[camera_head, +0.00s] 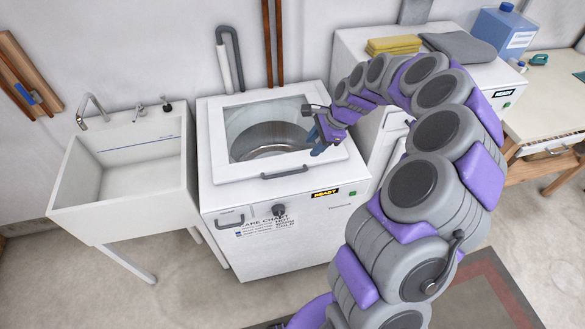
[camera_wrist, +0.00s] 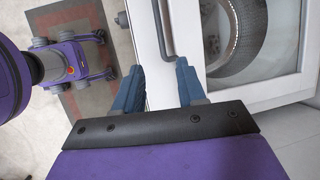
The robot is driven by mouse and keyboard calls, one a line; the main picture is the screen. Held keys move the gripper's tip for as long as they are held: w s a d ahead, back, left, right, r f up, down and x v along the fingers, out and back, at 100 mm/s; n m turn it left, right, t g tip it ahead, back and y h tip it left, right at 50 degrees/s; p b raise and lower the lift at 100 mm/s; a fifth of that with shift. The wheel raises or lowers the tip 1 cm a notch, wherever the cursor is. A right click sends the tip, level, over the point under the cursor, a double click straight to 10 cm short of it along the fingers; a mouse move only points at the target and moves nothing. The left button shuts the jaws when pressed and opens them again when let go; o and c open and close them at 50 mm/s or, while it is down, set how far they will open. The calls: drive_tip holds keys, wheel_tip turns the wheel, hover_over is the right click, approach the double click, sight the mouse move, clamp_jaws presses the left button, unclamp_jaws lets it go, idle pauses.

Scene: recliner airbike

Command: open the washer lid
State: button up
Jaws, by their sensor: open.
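The white washer (camera_head: 222,200) stands at the centre of the head view. Its lid (camera_head: 218,140) lies flat and looks shut, with the drum visible through its window. A dark bar handle (camera_head: 285,173) runs along the lid's front edge. My gripper (camera_head: 318,146) is above the right part of the lid, its blue fingers pointing down. In the wrist view, my gripper (camera_wrist: 156,66) is open and empty. The handle (camera_wrist: 165,30) shows beyond the fingertips, roughly in line with the gap between them. The distance from the fingers to the handle is hard to tell.
A white sink (camera_head: 62,205) stands left of the washer. Another white appliance (camera_head: 480,80) stands to the right, with yellow cloths (camera_head: 393,45), a grey cloth (camera_head: 460,46) and a blue jug (camera_head: 505,30) on top. Pipes rise behind the washer. Floor in front is clear.

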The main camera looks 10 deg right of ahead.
sight(292, 173)
drive_tip(key=b+x, duration=0.2)
drive_tip(key=x, duration=1.3)
drive_tip(key=shift+a+f, duration=0.25)
drive_tip(key=shift+f, duration=0.1)
clamp_jaws()
